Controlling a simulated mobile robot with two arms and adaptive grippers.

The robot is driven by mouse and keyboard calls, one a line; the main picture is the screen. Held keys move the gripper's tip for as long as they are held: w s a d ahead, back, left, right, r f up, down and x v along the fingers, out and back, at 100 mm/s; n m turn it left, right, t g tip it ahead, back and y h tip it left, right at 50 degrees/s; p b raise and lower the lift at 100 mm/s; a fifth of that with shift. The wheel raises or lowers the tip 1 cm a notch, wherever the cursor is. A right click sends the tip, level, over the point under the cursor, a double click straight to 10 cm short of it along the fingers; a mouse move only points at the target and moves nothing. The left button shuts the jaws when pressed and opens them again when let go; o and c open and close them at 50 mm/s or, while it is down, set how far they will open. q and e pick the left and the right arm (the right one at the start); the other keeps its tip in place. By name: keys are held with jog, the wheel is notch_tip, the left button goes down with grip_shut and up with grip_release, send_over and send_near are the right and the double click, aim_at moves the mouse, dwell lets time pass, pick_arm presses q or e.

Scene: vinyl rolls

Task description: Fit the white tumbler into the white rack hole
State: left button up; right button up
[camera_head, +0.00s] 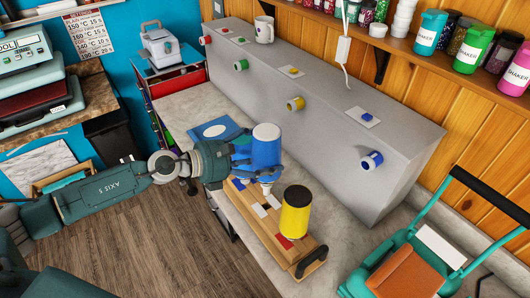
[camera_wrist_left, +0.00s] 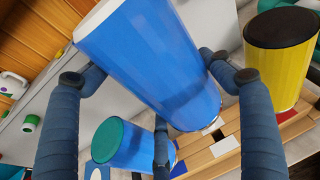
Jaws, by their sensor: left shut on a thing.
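My left gripper (camera_head: 258,168) is shut on a blue tumbler (camera_head: 266,145) with a white top end, the only tumbler with white on it. In the left wrist view that tumbler (camera_wrist_left: 150,60) is tilted across the picture between the fingers (camera_wrist_left: 160,110). The gripper holds it over the far part of a wooden rack (camera_head: 262,232) with red, white, dark and blue patches. A yellow tumbler (camera_head: 295,213) with a black top stands at the rack's near part. The white hole itself is not clear. My right gripper is not in view.
A second blue tumbler (camera_wrist_left: 122,143) with a green end shows in the left wrist view. A grey box (camera_head: 330,100) with coloured pegs stands behind the rack. A blue mat (camera_head: 208,129) lies to the left.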

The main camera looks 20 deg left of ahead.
pick_arm(q)
jog(key=shift+r, duration=0.1)
jog(key=shift+w+f+b, duration=0.1)
jog(key=shift+f+b, duration=1.8)
jog(key=shift+f, duration=0.05)
jog(key=shift+f+b, duration=1)
jog(key=shift+f, duration=0.15)
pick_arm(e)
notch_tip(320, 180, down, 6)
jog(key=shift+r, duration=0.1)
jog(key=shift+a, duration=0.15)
pick_arm(q)
jog(key=shift+f+b, duration=0.55)
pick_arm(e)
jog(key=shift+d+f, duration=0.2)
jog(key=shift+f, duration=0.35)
pick_arm(q)
jog(key=shift+f+b, duration=0.6)
jog(key=shift+f, duration=0.1)
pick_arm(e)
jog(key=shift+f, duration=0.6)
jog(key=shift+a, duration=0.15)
